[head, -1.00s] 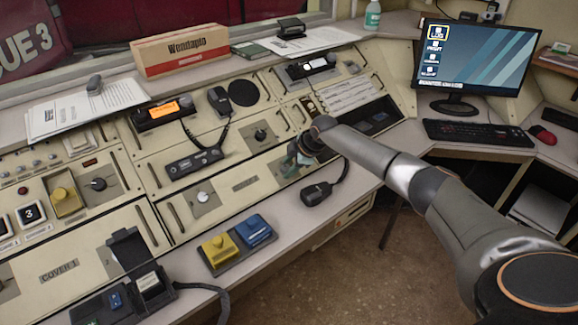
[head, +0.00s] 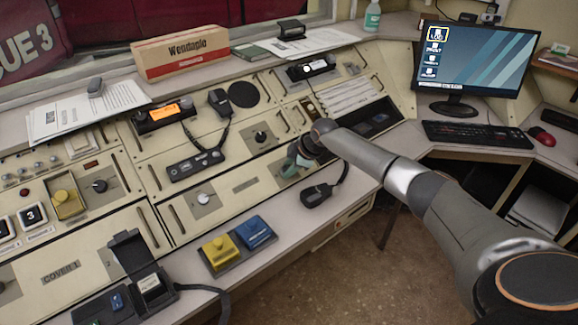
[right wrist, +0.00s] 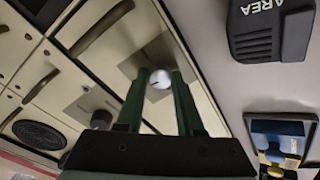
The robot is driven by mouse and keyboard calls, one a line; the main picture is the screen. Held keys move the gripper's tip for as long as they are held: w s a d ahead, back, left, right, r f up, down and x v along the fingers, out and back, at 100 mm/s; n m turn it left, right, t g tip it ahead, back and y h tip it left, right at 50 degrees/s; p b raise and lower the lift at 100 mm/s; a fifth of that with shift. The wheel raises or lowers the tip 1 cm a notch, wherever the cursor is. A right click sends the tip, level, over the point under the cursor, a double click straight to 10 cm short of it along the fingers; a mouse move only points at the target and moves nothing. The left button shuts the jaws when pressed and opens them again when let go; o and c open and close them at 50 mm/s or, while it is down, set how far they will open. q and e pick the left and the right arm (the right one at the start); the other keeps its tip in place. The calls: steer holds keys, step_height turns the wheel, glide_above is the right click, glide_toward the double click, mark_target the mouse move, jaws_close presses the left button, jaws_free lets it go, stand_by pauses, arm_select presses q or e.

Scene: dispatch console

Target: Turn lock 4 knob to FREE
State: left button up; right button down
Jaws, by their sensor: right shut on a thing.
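My right gripper (head: 289,169) reaches down to the sloped console panel, and the arm hides most of what lies under it in the head view. In the right wrist view its two green fingers (right wrist: 159,74) are shut on a round silver-white knob (right wrist: 160,80), one finger on each side. The knob has a short dark mark on its face and sits on a grey square plate. Its lettering cannot be read, so I cannot tell its lock number or the position it points to. My left gripper is not in view.
Another white knob (head: 203,198) and a black knob (head: 261,136) are on nearby panels. A black hand microphone (head: 317,194) lies close to the right of my gripper, with its cord beside it. A yellow button (head: 219,249) and a blue button (head: 254,231) stand on the front ledge.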

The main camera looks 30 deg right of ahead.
steer(key=shift+r+m, duration=0.1)
steer(key=shift+m, duration=0.3)
steer(key=shift+s+m+p, duration=0.1)
steer(key=shift+m+p, duration=0.7)
steer(key=shift+p, duration=0.05)
steer(key=shift+m+p, duration=0.6)
steer(key=shift+m, duration=0.3)
steer(key=m+p, duration=0.4)
steer(key=m, duration=0.2)
steer(key=shift+a+m+t, duration=0.1)
steer(key=shift+m+t, duration=0.2)
steer(key=m+p, duration=0.1)
steer(key=m, duration=0.2)
steer(key=shift+a+p, duration=0.1)
steer(key=shift+p, duration=0.3)
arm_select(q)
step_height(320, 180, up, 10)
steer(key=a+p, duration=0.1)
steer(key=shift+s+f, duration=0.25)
arm_select(e)
steer(key=shift+m+t+h, duration=0.3)
steer(key=shift+m, duration=1.4)
steer(key=c, duration=0.8)
jaws_free()
